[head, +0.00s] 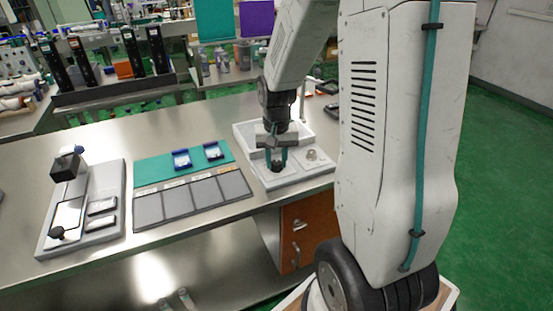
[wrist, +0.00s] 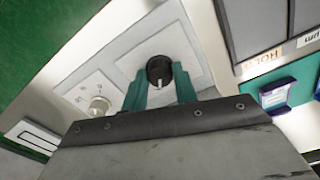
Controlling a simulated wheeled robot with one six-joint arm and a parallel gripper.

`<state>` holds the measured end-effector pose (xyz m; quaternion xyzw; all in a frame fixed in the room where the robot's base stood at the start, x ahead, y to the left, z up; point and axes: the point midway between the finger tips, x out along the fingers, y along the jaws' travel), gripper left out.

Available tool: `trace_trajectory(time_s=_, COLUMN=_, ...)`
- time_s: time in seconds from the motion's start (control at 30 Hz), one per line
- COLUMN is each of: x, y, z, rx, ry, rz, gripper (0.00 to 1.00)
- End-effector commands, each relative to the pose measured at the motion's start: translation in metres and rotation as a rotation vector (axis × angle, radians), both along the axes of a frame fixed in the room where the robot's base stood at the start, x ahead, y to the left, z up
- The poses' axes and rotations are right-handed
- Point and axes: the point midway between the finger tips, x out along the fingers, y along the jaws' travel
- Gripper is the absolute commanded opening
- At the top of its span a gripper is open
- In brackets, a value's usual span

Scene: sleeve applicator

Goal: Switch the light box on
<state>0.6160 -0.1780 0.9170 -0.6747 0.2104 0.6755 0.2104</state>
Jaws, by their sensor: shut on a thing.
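My gripper (head: 277,160) is down over a white panel box (head: 297,176) at the right end of the steel table. In the wrist view its two teal fingers (wrist: 160,92) are shut on a black round knob (wrist: 159,69) with a pale pointer mark. The knob sits on a square white plate (wrist: 190,58). Beside it on the same box is a pale, metallic-looking knob (head: 312,154) with small markings around it, also in the wrist view (wrist: 99,105). No lit surface clearly shows on the box, and I cannot tell which part is the light box.
Left of the box lie a teal mat (head: 155,171) with two blue items (head: 182,159) and a row of grey labelled panels (head: 178,201). A grey tray (head: 112,222) with a black block stands at the far left. The table between is clear.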

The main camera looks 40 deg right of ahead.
Motion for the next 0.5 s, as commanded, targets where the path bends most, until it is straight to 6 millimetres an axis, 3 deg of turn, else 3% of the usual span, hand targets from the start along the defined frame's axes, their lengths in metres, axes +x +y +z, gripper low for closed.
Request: trace_trajectory(time_s=0.5, x=0.0019, y=-0.0012, z=0.0014, rx=-0.003, ry=-0.005, rz=-0.080, gripper=0.06)
